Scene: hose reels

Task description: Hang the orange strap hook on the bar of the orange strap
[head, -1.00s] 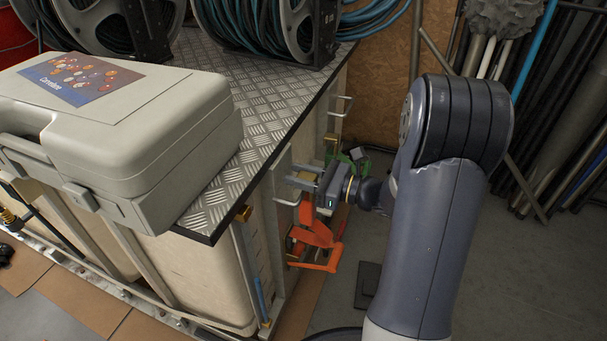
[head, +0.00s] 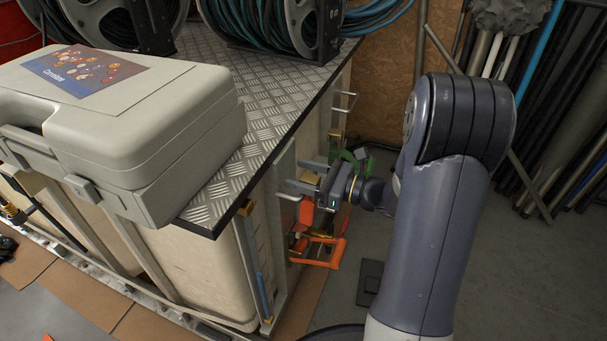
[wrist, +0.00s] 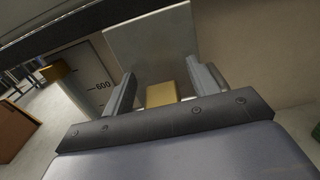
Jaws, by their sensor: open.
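My gripper (head: 306,173) is open beside the right side of the cabinet, just above the orange strap (head: 306,212). The orange strap hangs below it, with an orange frame-like handle (head: 325,252) at its lower end. A silver bar (head: 289,197) sticks out from the cabinet just under my fingers. The hook itself is hidden or too small to make out, so I cannot tell whether it sits on the bar. In the wrist view, both fingers (wrist: 163,88) stand apart, with a brass-coloured block (wrist: 160,95) showing between them and a flat plate (wrist: 150,45) beyond.
A second silver bar (head: 345,97) and a green strap (head: 356,160) are farther back along the cabinet. A grey case (head: 150,140) stands on the checker-plate top (head: 270,110), near hose reels (head: 300,25). Pipes (head: 560,110) lean at the right. The floor beside the cabinet is mostly free.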

